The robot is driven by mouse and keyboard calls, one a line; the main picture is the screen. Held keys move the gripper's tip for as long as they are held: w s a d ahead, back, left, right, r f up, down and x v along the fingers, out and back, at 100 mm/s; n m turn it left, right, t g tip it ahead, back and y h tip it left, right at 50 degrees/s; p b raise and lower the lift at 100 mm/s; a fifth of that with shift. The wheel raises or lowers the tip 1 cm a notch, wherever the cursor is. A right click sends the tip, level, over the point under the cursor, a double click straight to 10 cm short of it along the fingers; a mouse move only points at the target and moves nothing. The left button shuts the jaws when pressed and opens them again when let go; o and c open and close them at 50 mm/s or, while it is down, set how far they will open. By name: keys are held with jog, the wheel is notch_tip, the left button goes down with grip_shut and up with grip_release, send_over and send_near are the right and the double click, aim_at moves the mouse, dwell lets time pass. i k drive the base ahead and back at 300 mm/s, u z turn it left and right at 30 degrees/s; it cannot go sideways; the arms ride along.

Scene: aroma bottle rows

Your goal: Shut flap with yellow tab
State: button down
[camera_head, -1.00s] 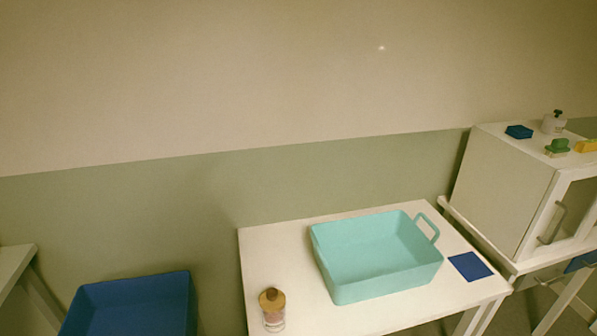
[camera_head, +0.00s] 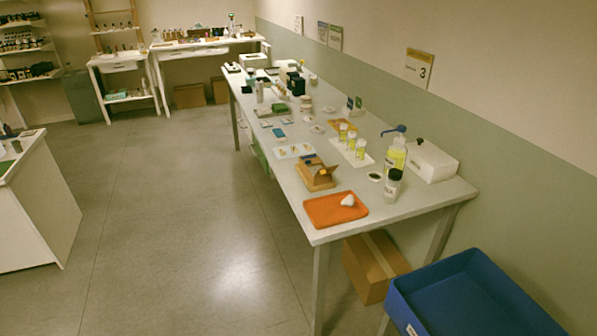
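A small wooden box (camera_head: 316,182) stands near the front end of the long table, behind an orange tray. A dark, tilted panel at its top looks like a raised flap (camera_head: 323,174). A yellow tab on it is too small to make out. My gripper is in neither frame, so its state does not show.
The long table (camera_head: 262,140) runs along the right wall, with the orange tray (camera_head: 328,212), bottles and a white box (camera_head: 432,161) around the wooden box. A blue bin (camera_head: 468,300) and a cardboard box (camera_head: 372,268) stand low at right. The floor at left is clear.

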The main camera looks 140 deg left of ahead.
aim_at(323, 170)
jog(key=u, duration=4.55)
jog(key=i, duration=1)
jog(key=z, duration=0.1)
